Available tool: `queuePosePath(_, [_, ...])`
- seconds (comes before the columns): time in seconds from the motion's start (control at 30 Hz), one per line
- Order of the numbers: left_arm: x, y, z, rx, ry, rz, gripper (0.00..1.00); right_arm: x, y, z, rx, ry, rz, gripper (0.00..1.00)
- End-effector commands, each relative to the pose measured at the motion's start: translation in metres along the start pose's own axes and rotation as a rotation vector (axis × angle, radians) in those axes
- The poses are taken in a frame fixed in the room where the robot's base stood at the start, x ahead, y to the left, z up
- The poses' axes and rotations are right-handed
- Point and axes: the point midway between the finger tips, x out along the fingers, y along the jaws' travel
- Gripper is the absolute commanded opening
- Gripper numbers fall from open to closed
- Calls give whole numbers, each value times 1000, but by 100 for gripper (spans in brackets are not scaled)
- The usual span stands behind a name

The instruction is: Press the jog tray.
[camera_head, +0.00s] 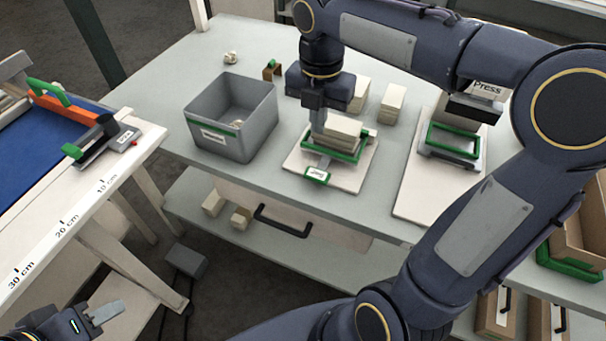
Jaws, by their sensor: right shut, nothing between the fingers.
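The jog tray (317,174) is a green-edged tray on a pale board, with a "Jog" label at its front. A stack of cream sheets (345,128) lies in it. My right gripper (318,130) points down at the left part of the tray, with its fingers shut and empty. Its tips are beside or against the stack; I cannot tell whether they touch. The gripper body hides the tray's back left. My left gripper (104,312) is at the lower left, far from the tray; its jaw opening is unclear.
A grey bin (215,138) stands left of the tray. Cream stacks (393,101) stand behind it. A press (455,140) with a green-edged bed is on the right. A blue-topped cutting table (38,150) with a ruler edge is at the left. My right arm covers much of the right side.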

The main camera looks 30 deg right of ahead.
Motion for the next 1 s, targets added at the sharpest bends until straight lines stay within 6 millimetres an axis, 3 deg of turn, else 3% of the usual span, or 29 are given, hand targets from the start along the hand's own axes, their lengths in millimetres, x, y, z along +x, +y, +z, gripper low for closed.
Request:
queuePosePath(0.1, [2, -1, 1, 0, 0, 0, 36, -2, -7, 11, 2, 2, -3, 0])
queuePosePath(0.4, [2, -1, 1, 0, 0, 0, 36, -2, -7, 11, -1, 2, -3, 0])
queuePosePath(0.53, [3, -1, 1, 0, 0, 0, 36, 7, -7, 11, -1, 3, -5, 0])
queuePosePath(1.0, [8, -4, 4, 0, 0, 0, 36, 101, -8, 10, 0, 6, -7, 0])
